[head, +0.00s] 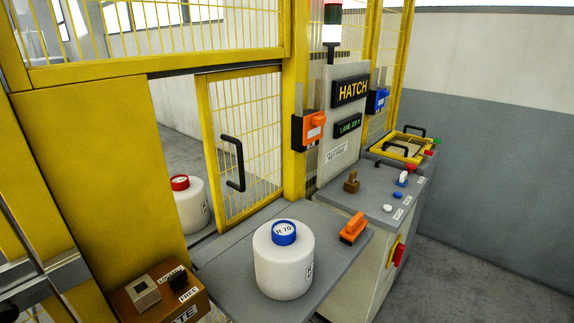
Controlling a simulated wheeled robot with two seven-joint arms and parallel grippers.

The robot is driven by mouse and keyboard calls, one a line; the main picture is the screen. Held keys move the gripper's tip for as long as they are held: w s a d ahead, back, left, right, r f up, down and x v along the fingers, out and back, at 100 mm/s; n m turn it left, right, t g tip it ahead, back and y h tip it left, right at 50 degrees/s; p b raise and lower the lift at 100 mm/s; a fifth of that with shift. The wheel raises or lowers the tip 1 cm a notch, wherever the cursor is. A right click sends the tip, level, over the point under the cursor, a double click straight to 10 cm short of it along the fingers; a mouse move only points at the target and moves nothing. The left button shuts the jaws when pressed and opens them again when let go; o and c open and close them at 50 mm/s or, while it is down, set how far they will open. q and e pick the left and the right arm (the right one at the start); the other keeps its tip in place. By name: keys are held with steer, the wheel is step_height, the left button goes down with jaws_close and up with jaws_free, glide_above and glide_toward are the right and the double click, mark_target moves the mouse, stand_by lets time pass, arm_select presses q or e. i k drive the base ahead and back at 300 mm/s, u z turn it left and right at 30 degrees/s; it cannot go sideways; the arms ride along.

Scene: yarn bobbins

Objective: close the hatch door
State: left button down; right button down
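The hatch door (203,150) is a yellow-framed mesh panel with a black bar handle (239,165). It covers the right part of the opening in the yellow fence. An open gap (172,125) lies between its left edge and the solid yellow panel (90,170). Neither of my grippers can be made out in the head view.
A brown switch box (165,298) is at lower left. A grey console (340,195) with a HATCH sign (352,90) stands right.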

mark_target(201, 80)
steer(key=z, duration=1.9)
steer(key=i, duration=2.6)
steer(key=u, duration=2.95)
